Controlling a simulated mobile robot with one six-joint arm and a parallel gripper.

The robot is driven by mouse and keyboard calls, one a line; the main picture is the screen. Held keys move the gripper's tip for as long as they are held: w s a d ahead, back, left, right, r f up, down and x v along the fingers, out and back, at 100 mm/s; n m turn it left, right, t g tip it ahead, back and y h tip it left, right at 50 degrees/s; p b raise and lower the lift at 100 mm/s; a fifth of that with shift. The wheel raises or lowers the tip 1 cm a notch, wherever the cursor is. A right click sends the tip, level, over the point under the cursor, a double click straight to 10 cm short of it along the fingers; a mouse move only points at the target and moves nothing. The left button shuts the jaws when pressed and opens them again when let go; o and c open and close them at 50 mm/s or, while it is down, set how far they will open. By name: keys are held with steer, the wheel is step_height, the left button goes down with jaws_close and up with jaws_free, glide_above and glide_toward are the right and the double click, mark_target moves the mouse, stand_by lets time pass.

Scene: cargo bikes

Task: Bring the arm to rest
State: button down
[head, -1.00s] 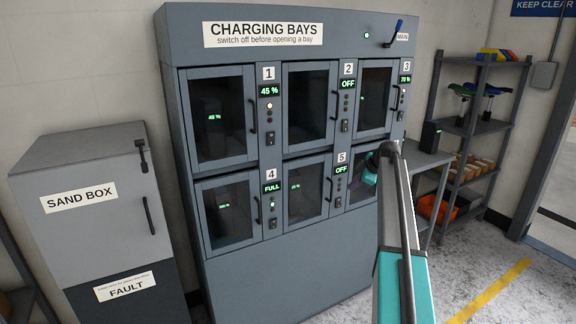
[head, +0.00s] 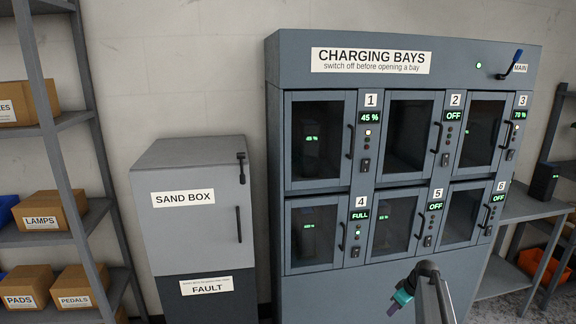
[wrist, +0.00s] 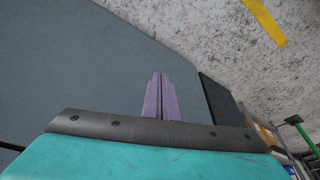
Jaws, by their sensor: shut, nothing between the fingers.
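My gripper (head: 392,308) is low in the head view, in front of the lower part of the charging cabinet (head: 350,290). In the wrist view its two purple fingers (wrist: 159,97) lie together with nothing between them. The arm is partly cut off by the bottom edge of the head view. All bay doors look closed. Displays read 45 % at bay 1, OFF at bays 2, 5 and 6, 70 % at bay 3 and FULL at bay 4.
A grey sand box (head: 190,230) with a FAULT label stands left of the cabinet. A shelf rack (head: 62,130) with labelled cartons is at the far left. A grey bench (head: 525,208) with a dark block (head: 542,180) stands right of the cabinet.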

steer(key=s+a+f+m+g, duration=0.2)
steer(key=s+a+f, duration=0.65)
steer(key=s, duration=0.25)
steer(key=s+a+f+m+g, duration=0.1)
steer(key=s+a+f+g, duration=0.1)
steer(key=s+a+f, duration=0.65)
steer(key=s+a+f+m+g, duration=0.1)
steer(key=s+f, duration=0.1)
steer(key=s, duration=0.8)
steer(key=s+a+f+m+g+h, duration=0.1)
steer(key=s+a+f, duration=0.1)
steer(key=s, duration=0.7)
steer(key=s+a+f+m+g+h, duration=0.1)
steer(key=s+f+m+g, duration=0.1)
steer(key=s, duration=0.8)
steer(key=shift+s+a+f, duration=0.3)
steer(key=shift+a+f, duration=0.05)
steer(key=shift+f, duration=0.05)
